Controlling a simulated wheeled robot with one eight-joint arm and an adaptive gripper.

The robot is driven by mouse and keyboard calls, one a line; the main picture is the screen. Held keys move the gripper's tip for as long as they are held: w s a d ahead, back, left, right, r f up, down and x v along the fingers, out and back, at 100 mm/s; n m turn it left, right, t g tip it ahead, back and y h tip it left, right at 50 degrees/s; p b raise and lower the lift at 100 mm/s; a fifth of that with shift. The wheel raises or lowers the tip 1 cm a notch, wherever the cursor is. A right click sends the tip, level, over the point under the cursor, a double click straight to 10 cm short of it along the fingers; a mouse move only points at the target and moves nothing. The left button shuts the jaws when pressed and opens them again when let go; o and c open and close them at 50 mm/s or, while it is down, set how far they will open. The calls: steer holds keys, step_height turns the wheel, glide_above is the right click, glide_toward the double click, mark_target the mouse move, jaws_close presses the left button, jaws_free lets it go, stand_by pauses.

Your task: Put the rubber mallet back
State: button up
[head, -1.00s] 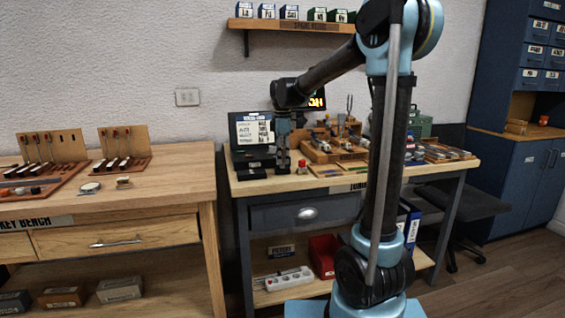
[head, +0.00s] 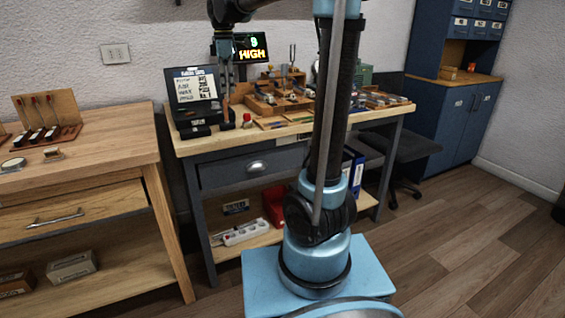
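My gripper (head: 226,98) points down over the left part of the far bench (head: 205,147), just right of an open black case with a white label card (head: 194,88). A thin brownish shape shows below the gripper's dark fingers, but it is too small to tell whether it is held or what it is. I cannot make out the rubber mallet for certain. Whether the fingers are open or shut is not clear.
Wooden tool racks (head: 280,100) and trays crowd the bench right of my gripper. A small red-topped bottle (head: 247,121) stands near its front. A lit display reading HIGH (head: 250,48) is behind. The key bench (head: 100,142) is at left; open floor lies right.

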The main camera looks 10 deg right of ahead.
steer(key=s+d+f+m+t, duration=0.1)
steer(key=s+d+f+m, duration=0.4)
steer(key=s+d, duration=0.3)
steer(key=s+d+f+m, duration=0.5)
steer(key=s+d, duration=0.1)
steer(key=s, duration=0.3)
steer(key=s+d+f+m, duration=0.3)
steer(key=s+f+m, duration=0.1)
steer(key=s+f, duration=0.3)
steer(key=s+d+f+m+t, duration=0.1)
steer(key=s+d+f+m, duration=0.2)
steer(key=s+f, duration=0.3)
step_height(320, 180, down, 3)
steer(key=shift+s+r+m, duration=0.1)
steer(key=shift+s+m, duration=0.25)
steer(key=shift+m, duration=0.15)
steer(key=shift+w+f, duration=0.25)
steer(key=shift+w, duration=0.15)
